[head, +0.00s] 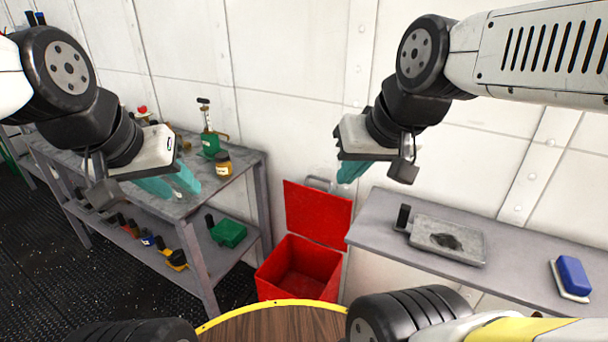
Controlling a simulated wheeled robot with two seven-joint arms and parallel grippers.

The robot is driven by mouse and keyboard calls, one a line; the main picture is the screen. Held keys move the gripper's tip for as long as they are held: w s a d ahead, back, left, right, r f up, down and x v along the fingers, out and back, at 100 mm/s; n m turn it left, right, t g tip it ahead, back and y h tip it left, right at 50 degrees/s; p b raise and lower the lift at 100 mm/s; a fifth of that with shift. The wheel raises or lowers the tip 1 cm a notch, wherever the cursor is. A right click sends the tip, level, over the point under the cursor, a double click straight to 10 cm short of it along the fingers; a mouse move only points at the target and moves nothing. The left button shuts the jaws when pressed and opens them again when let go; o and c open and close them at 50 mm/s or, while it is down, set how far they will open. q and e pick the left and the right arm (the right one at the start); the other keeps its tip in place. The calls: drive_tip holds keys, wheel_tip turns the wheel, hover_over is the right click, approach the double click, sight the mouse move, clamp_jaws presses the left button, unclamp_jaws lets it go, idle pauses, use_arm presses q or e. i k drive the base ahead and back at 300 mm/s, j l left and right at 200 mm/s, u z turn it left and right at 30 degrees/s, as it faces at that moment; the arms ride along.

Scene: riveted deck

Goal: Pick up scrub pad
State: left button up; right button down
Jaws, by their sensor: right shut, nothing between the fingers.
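A blue block with a white layer under it (571,278), which looks like the scrub pad, lies on the grey shelf at the right. My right gripper (349,172) is shut and empty, with teal fingers, in the air left of and above that shelf. It is well apart from the pad. My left gripper (172,186) is open and empty, its two teal fingers apart, in front of the left workbench. The pad is in full view.
The right shelf (385,212) also bears a grey tray (465,257) with a dark patch. An open red bin (330,290) stands between shelf and workbench (240,160). The workbench holds a green sprayer (210,145), an amber jar (223,165) and, below, a green box (228,233).

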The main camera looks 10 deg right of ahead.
sight(573, 282)
drive_tip(key=z, duration=2.4)
